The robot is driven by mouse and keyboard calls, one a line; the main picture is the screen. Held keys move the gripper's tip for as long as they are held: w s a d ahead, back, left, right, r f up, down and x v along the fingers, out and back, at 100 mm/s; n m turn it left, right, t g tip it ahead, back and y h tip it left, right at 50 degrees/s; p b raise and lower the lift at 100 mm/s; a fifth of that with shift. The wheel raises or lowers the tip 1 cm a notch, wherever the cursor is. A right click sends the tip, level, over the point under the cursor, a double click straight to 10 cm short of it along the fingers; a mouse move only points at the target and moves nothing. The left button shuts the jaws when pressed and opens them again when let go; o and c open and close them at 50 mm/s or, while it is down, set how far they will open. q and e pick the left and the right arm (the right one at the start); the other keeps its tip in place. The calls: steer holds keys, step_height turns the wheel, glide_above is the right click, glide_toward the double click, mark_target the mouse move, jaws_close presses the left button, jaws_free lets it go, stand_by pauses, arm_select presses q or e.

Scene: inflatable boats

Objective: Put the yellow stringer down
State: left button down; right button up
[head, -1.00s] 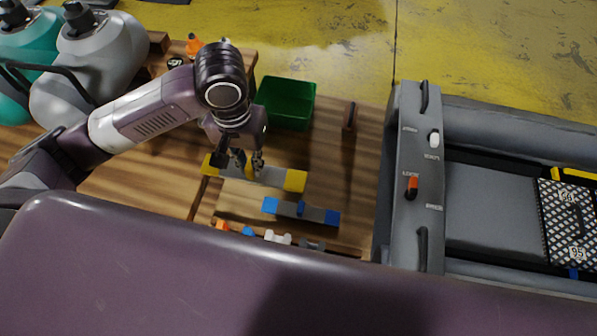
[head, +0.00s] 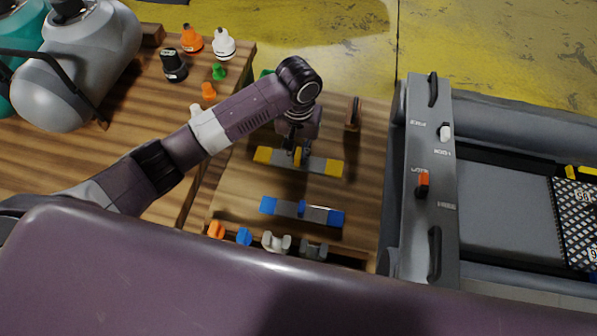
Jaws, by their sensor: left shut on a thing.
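The yellow stringer (head: 325,165) is a grey bar with yellow ends and a yellow middle grip. It lies level, roughly left to right, over the wooden table in the head view. My left gripper (head: 298,160) is shut on its middle from above. I cannot tell whether the bar touches the wood. A similar stringer with blue ends (head: 318,215) lies on the table nearer to me, apart from the yellow one. My right gripper does not show.
The green bin is mostly hidden behind my left arm. A wooden block with a dark top (head: 353,113) stands to the right. Small orange, blue and grey parts (head: 276,242) line the near edge. Bottles and caps (head: 174,65) stand at upper left.

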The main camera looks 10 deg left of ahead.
arm_select(q)
step_height(320, 180, down, 6)
steer(key=shift+r, duration=0.1)
steer(key=shift+f, duration=2.15)
steer(key=c, duration=1.9)
jaws_free()
steer(key=shift+f, duration=0.15)
steer(key=shift+c, duration=0.2)
step_height(320, 180, up, 12)
steer(key=shift+r, duration=0.2)
